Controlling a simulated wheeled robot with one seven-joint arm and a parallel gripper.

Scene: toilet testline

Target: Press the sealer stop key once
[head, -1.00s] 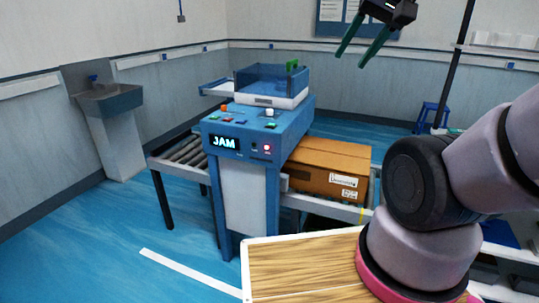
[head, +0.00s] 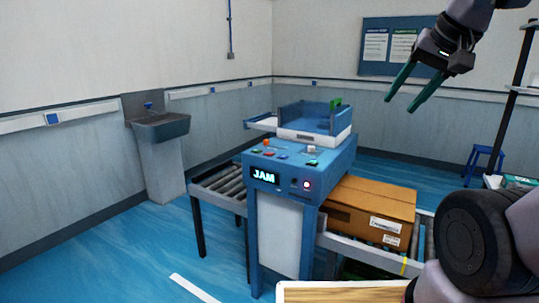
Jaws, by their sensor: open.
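The blue sealer (head: 335,178) stands in the middle of the head view, with a lit display (head: 265,177) reading JAM and a glowing pink-red light (head: 306,184) on its front. My gripper (head: 400,104) is at the upper right, above and to the right of the panel in the picture. Its two green fingers are apart, empty and pointing down-left, clear of the sealer.
A cardboard box (head: 365,205) lies on the conveyor right of the sealer. Empty rollers (head: 219,188) extend to the left. A blue open-topped tray (head: 305,115) sits behind the panel. A sink (head: 160,128) stands left, and a wooden-topped surface (head: 340,292) shows at the bottom.

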